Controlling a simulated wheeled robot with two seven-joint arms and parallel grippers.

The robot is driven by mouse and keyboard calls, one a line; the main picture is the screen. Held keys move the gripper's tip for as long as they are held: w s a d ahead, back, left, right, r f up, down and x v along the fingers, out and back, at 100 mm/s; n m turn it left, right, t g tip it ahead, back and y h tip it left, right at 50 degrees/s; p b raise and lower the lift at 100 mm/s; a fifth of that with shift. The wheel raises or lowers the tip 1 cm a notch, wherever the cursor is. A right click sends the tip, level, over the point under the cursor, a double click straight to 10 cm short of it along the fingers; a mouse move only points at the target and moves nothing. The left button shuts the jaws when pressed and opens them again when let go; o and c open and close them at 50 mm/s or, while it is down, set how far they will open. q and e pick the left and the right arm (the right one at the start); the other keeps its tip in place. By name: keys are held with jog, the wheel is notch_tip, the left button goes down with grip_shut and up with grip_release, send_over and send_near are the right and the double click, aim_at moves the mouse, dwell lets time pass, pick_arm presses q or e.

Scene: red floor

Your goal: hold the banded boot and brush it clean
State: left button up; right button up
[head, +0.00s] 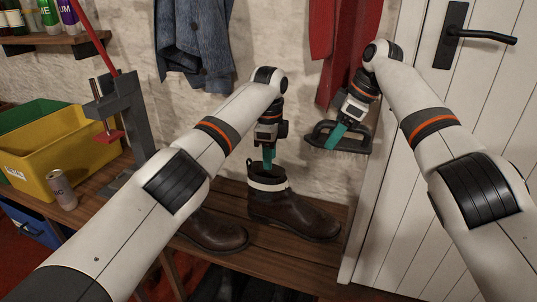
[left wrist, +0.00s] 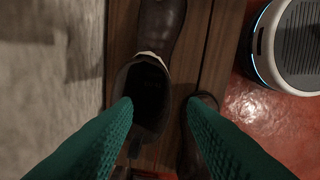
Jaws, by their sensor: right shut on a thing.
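The banded boot (head: 290,214) is dark brown with a pale band round its upper shaft. It stands upright on the wooden bench (head: 262,246), toe to the right. My left gripper (head: 268,166) points down just above the boot's top. In the left wrist view my left gripper (left wrist: 159,104) has its green fingers spread, with the boot's dark opening (left wrist: 146,85) showing between and beyond them. Nothing is held there. My right gripper (head: 335,139) is shut on the dark brush (head: 357,138), held up right of the boot, bristles down.
A second brown boot (head: 217,233) stands left of the banded one, partly hidden by my left arm. A yellow bin (head: 62,160), a can (head: 62,190) and a grey clamp stand (head: 127,120) are further left. A white door (head: 455,90) is at right.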

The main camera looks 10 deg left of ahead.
aim_at(270, 199)
pick_arm(q)
jog(key=shift+s+a, duration=0.1)
jog(key=shift+s, duration=0.1)
jog(key=shift+f, duration=0.4)
notch_tip(270, 199, down, 11)
jog(key=shift+w, duration=0.1)
grip_shut()
